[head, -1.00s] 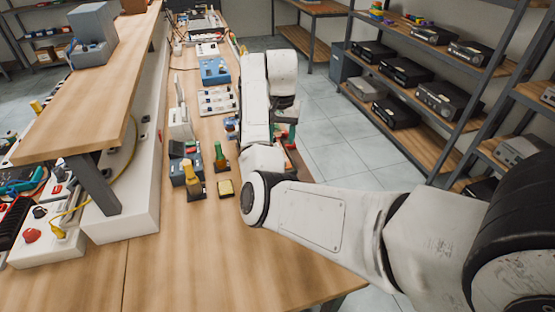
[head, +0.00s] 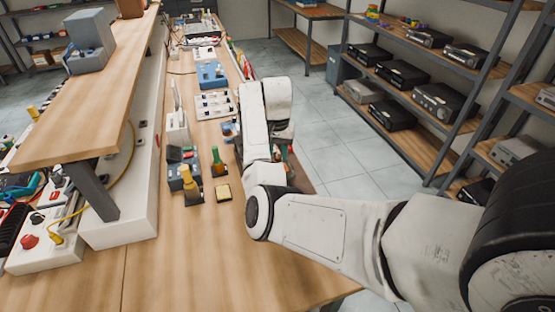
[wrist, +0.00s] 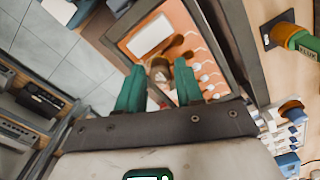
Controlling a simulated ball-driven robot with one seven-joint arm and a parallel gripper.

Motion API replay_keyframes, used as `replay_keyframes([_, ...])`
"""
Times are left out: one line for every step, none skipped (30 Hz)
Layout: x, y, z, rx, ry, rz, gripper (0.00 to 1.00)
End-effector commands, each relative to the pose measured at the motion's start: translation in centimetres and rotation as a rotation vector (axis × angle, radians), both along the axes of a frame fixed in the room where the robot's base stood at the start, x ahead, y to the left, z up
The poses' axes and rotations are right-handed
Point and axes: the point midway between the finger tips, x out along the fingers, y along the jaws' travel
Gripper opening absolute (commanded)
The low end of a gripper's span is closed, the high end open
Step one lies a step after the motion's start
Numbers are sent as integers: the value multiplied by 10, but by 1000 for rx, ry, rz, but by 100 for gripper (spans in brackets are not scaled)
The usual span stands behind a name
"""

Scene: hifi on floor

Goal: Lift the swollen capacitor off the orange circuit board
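The orange circuit board (wrist: 178,18) lies in a dark-rimmed frame in the wrist view, with a white rectangular part and several small pale round parts on it. A brownish can-like part (wrist: 159,68), apparently the swollen capacitor, stands on the board. My gripper (wrist: 160,84) has its two green fingers apart, one at each side of that part in the picture. I cannot tell how high the fingertips are above the board. In the head view my arm hides the board and the capacitor, and most of my gripper.
A yellow-topped bottle (head: 191,185), a green bottle (head: 217,160) and a small yellow pad (head: 222,192) stand on the wooden bench (head: 190,255) left of my arm. A blue box (head: 211,74) is farther back. The near bench top is clear. Shelves (head: 420,100) stand at right.

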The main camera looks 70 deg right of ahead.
Motion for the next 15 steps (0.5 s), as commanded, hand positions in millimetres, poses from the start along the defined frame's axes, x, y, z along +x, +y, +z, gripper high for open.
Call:
replay_keyframes([0, 0, 0, 0, 0, 0, 31])
replay_keyframes([0, 0, 0, 0, 0, 0, 28])
replay_keyframes([0, 0, 0, 0, 0, 0, 24])
replay_keyframes([0, 0, 0, 0, 0, 0, 21])
replay_keyframes([0, 0, 0, 0, 0, 0, 18])
replay_keyframes([0, 0, 0, 0, 0, 0, 15])
replay_keyframes([0, 0, 0, 0, 0, 0, 12])
replay_keyframes([0, 0, 0, 0, 0, 0, 9])
replay_keyframes([0, 0, 0, 0, 0, 0, 5])
replay_keyframes([0, 0, 0, 0, 0, 0, 2])
replay_keyframes([0, 0, 0, 0, 0, 0, 0])
replay_keyframes([0, 0, 0, 0, 0, 0, 0])
replay_keyframes([0, 0, 0, -1, 0, 0, 0])
replay_keyframes([0, 0, 0, -1, 0, 0, 0])
replay_keyframes([0, 0, 0, -1, 0, 0, 0])
